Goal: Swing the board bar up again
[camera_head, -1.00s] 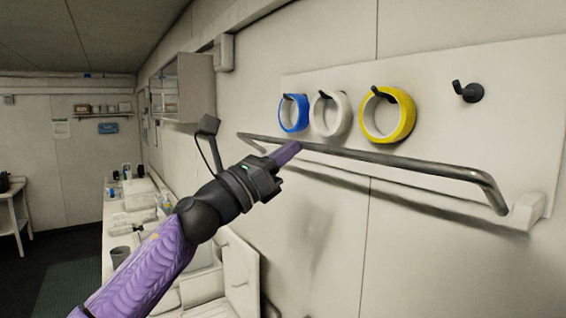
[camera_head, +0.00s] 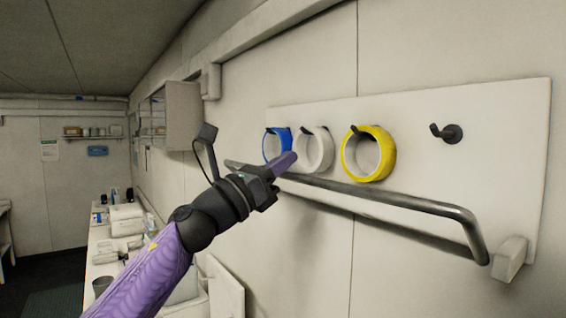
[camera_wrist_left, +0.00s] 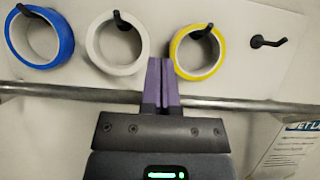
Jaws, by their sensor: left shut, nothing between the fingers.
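The board bar (camera_head: 390,199) is a dark metal rod with bent ends, low across the front of the white board (camera_head: 500,120). Its right end bends down by a pale block (camera_head: 510,258) at the board's lower right. My left gripper (camera_head: 285,163) is shut and empty, its purple fingers near the left part of the bar, over the blue and white rings. In the left wrist view the fingers (camera_wrist_left: 161,82) cross in front of the bar (camera_wrist_left: 255,104), pointing up between the white and yellow rings. I cannot tell whether they touch it. My right gripper is not in view.
A blue ring (camera_head: 271,143), a white ring (camera_head: 315,150) and a yellow ring (camera_head: 382,155) hang on dark hooks above the bar. The rightmost hook (camera_head: 447,132) is empty. A wall cabinet (camera_head: 184,115) and a cluttered counter (camera_head: 100,262) lie to the left.

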